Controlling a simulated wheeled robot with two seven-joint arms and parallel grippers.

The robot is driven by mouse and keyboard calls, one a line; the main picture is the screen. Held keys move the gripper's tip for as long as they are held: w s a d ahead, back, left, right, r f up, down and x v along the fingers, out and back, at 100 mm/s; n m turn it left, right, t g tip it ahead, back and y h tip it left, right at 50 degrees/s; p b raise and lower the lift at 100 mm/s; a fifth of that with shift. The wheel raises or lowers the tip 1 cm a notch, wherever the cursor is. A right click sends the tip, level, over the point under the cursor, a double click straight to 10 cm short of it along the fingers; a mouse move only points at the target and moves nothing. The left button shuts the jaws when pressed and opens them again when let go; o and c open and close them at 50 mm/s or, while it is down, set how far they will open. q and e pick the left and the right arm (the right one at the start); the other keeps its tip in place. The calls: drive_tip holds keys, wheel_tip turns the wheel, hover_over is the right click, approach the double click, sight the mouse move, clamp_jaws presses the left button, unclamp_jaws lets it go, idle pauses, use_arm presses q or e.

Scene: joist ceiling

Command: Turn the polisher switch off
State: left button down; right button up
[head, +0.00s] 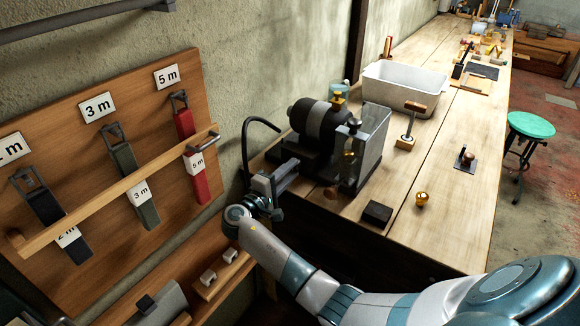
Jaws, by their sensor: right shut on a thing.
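The polisher (318,122), a dark motor with a lighter grey band, stands on the near left end of the wooden bench. A glass-sided guard (372,140) and brass parts are at its right end. My right gripper (288,174) is at the front left of the polisher's base, by the bench edge. It is shut at the place of the polisher switch. The switch itself is hidden by the fingers, so I cannot tell its position. My left gripper is out of view.
A white tub (405,88), a wooden-handled tool (407,130), a dark block (377,213) and a brass knob (421,199) are on the bench. A strap rack (120,185) hangs on the wall at left. A green stool (530,125) stands right of the bench.

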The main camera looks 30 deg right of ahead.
drive_tip(key=shift+n+p, duration=0.65)
drive_tip(key=shift+n, duration=0.55)
drive_tip(key=o, duration=1)
drive_tip(key=shift+o, duration=0.2)
drive_tip(key=shift+a, duration=0.1)
drive_tip(key=shift+s+a+f+b, duration=0.1)
drive_tip(key=shift+s+a+b, duration=0.15)
drive_tip(key=shift+a, duration=0.25)
drive_tip(key=b+v, duration=0.5)
drive_tip(key=v, duration=1.1)
